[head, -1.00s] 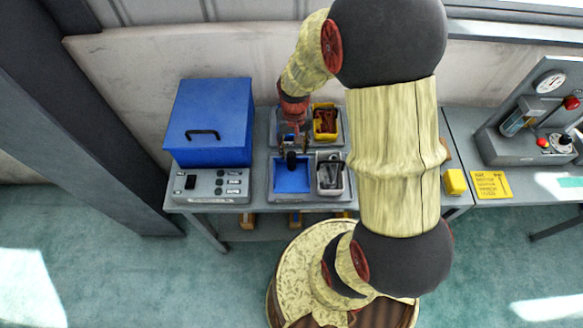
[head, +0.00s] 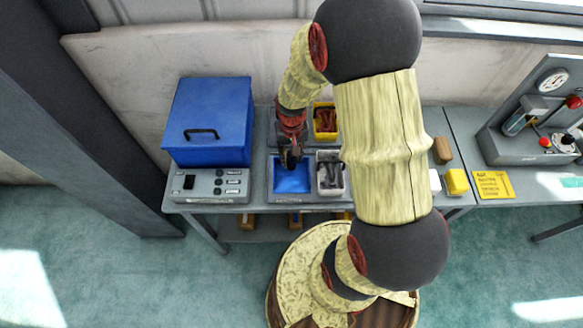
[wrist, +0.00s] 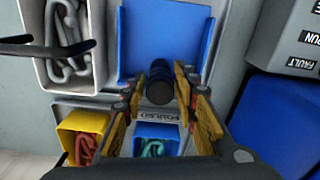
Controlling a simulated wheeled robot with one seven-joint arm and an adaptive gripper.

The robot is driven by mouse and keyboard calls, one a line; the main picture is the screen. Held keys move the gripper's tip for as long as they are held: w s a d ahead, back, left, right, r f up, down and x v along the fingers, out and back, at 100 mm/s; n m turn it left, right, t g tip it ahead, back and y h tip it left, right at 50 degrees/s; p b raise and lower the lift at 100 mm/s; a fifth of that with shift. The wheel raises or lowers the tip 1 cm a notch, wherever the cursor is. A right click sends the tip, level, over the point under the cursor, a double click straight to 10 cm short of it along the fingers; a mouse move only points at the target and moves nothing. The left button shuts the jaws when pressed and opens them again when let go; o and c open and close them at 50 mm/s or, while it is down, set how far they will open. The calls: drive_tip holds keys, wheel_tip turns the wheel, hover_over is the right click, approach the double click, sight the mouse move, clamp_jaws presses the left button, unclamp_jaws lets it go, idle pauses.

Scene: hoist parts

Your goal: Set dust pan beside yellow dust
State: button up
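The dust pan is a blue square pan (head: 292,181) with a short upright black handle, lying in a grey tray on the bench. In the wrist view the pan (wrist: 165,40) lies ahead and its black handle (wrist: 160,84) stands between the two fingers. My gripper (head: 290,162) is down at the handle; in the wrist view my gripper (wrist: 158,90) is open, with gaps showing on both sides of the handle. No loose yellow dust can be made out. A yellow bin with red parts (head: 326,134) stands behind and right of the pan.
A grey bin of metal links (head: 330,192) stands right beside the pan, a thin black handle across it. A blue lidded box (head: 210,120) and grey control panel (head: 205,186) are on the left. A yellow block (head: 456,181) and yellow card (head: 492,185) lie on the right.

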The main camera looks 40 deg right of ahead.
drive_tip(key=c, duration=0.6)
clamp_jaws()
drive_tip(key=shift+r, duration=0.2)
